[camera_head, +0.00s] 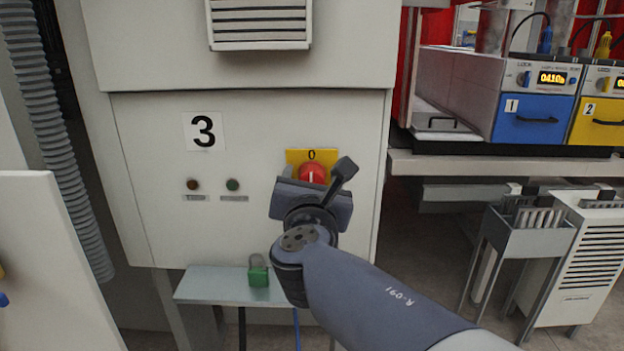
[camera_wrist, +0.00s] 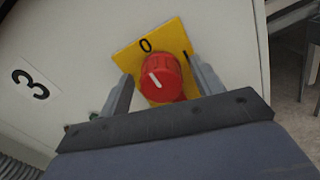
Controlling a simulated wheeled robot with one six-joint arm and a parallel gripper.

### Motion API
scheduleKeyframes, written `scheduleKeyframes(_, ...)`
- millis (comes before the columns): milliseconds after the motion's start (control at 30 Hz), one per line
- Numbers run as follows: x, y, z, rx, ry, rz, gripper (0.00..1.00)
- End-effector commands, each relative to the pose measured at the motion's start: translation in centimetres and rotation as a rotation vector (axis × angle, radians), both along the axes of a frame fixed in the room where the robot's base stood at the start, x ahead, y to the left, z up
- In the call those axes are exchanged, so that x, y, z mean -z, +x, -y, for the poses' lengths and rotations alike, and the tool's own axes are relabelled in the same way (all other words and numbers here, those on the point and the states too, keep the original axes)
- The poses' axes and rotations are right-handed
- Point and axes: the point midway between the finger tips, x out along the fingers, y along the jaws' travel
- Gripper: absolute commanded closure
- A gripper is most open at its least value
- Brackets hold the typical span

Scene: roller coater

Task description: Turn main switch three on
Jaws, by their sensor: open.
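The main switch is a red round knob (camera_head: 313,172) on a yellow plate (camera_head: 296,156) on the front of the cabinet marked 3 (camera_head: 204,131). The wrist view shows the red knob (camera_wrist: 163,78) with a white line that points toward the 0 on the yellow plate (camera_wrist: 172,36). A dark mark shows at the plate's right edge. My gripper (camera_head: 317,170) is open in front of the switch. In the wrist view its two fingers (camera_wrist: 160,68) stand one on each side of the knob. I cannot tell whether they touch it. My gripper hides the plate's lower part in the head view.
Two small indicator lamps (camera_head: 212,185) sit left of the switch. A vent (camera_head: 260,22) is above. A bench with blue (camera_head: 533,119) and yellow units and a metal rack (camera_head: 526,243) stand to the right.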

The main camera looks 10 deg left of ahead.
Motion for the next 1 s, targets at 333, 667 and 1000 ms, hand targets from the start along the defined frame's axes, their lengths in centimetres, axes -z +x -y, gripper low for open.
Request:
scheduleKeyframes(333, 0.0, 0.19, -0.03, 0.0, 0.001, 0.0, 0.42)
scheduleKeyframes(667, 0.0, 0.17, -0.03, 0.0, 0.001, 0.0, 0.69)
scheduleKeyframes(1000, 0.07, 0.17, -0.04, 0.0, 0.01, -0.002, 0.82)
